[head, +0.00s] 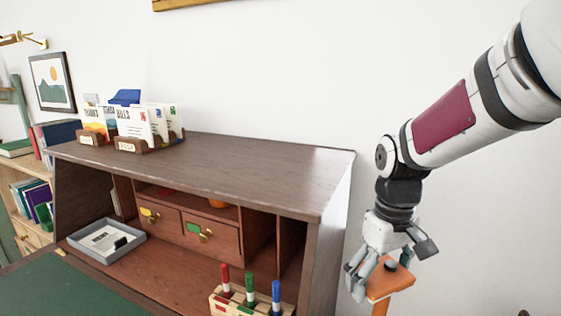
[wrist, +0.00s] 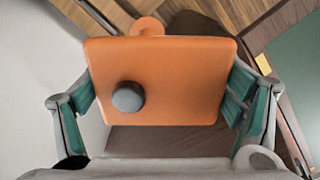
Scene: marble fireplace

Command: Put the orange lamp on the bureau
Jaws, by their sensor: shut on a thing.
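The orange lamp (head: 390,279) is in my gripper (head: 379,281), to the right of the bureau and lower than its top in the head view. In the wrist view the lamp (wrist: 180,75) shows as a flat orange panel with a dark round knob, held between the two finger pads of my gripper (wrist: 162,95). A small round orange part shows beyond its far edge. Its lower part runs out of the head view. The wooden bureau (head: 260,163) has a bare brown top to the right of the letter holders.
Letter holders (head: 133,146) with envelopes stand at the back left of the bureau top. Below are a grey tray (head: 140,240), small drawers and a marker holder (head: 225,300) with red, green and blue markers. A bookshelf (head: 30,172) stands at the left. The white wall is behind.

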